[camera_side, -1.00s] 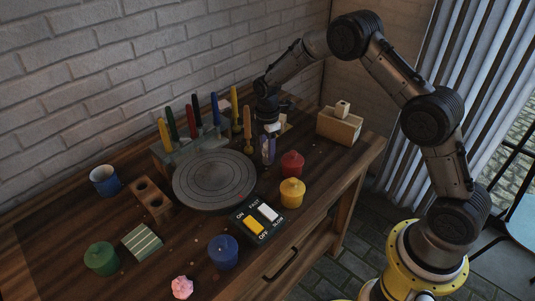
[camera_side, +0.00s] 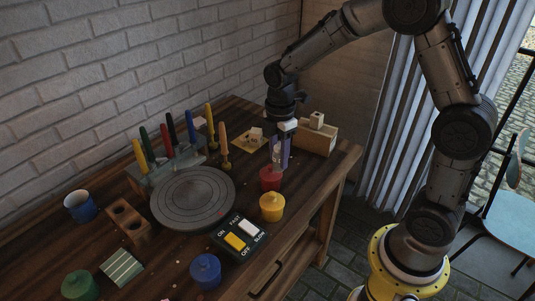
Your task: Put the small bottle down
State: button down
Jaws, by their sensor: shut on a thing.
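My gripper (camera_side: 281,152) points down at the right back part of the table, behind and just right of the red pot as seen in the side view. It is shut on the small bottle (camera_side: 277,151), a narrow pale thing between the purplish jaws. The jaws hide much of the bottle. I cannot tell whether its bottom touches the table.
A wooden box (camera_side: 319,141) stands close right of my gripper. The red pot (camera_side: 270,180) and yellow pot (camera_side: 272,207) stand in front. The turntable (camera_side: 193,198) is bare.

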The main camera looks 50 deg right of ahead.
jog(key=shift+s+r, duration=0.2)
jog(key=shift+s, duration=0.25)
jog(key=s+d+n, duration=0.1)
jog(key=s+d, duration=0.2)
jog(key=s, duration=0.5)
jog(key=s+d+n, duration=0.1)
jog(key=s+d, duration=0.1)
jog(key=s, duration=0.5)
jog(key=shift+m, duration=0.3)
jog(key=w+d+f, duration=0.2)
jog(key=w+f, duration=0.1)
jog(key=w, duration=0.1)
jog(key=w+d+f, duration=0.1)
jog(key=w+f, duration=0.2)
jog(key=w, duration=0.1)
jog(key=w+d+f, duration=0.2)
jog(key=w+f, duration=0.1)
jog(key=w, duration=0.1)
jog(key=shift+w+d, duration=0.15)
jog(key=shift+d, duration=0.2)
jog(key=shift+w+d+f, duration=0.1)
jog(key=shift+w+f, duration=0.05)
jog(key=shift+f, duration=0.8)
jog(key=shift+w+f, duration=0.1)
jog(key=shift+f, duration=0.8)
jog(key=shift+f, duration=0.15)
jog(key=shift+c, duration=2.4)
grip_release()
